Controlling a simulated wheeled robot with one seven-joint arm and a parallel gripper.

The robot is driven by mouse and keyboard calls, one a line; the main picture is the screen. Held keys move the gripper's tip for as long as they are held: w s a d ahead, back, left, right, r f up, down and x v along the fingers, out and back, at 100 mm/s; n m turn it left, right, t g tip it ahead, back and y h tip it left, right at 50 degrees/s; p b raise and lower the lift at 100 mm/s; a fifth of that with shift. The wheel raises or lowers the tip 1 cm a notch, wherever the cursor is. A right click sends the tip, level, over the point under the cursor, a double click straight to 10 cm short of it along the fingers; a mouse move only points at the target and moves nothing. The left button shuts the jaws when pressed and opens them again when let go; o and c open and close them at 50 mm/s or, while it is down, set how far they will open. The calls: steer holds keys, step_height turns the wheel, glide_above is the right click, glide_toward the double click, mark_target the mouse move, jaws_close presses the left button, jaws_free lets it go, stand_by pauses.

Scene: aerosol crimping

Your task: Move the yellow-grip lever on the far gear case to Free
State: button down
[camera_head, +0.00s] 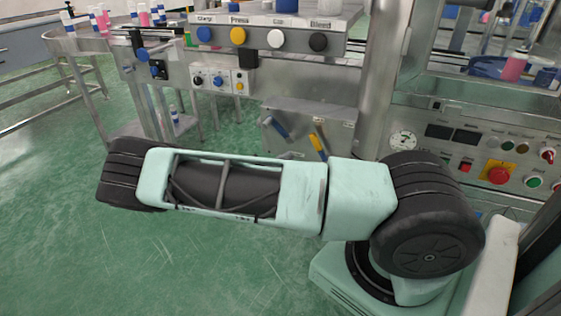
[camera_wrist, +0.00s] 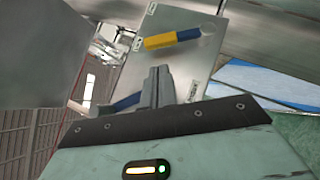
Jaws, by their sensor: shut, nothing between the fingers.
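The grey metal gear case (camera_head: 335,122) sits low under the bench, with two levers on its face. The yellow-grip lever (camera_head: 318,141) is on its right part, partly hidden by my arm. In the wrist view this lever (camera_wrist: 160,41) has a yellow grip and a blue section, and its grip end lies beside a small label too small to read. A blue-grip lever (camera_head: 279,128) is on the left part and shows in the wrist view (camera_wrist: 127,102), partly behind my fingers. My gripper (camera_wrist: 157,73) is shut and empty, apart from the yellow grip. It is hidden in the head view.
Above the case is a bench with several coloured knobs (camera_head: 238,36). A steel post (camera_head: 378,80) rises beside the case. The green floor (camera_head: 60,230) at the left is clear.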

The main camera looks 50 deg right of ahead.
mark_target(321, 148)
steer(key=x, duration=0.6)
steer(key=shift+s+d+p, duration=0.1)
steer(key=shift+d+p, duration=0.1)
steer(key=shift+p, duration=0.1)
steer(key=shift+r, duration=0.15)
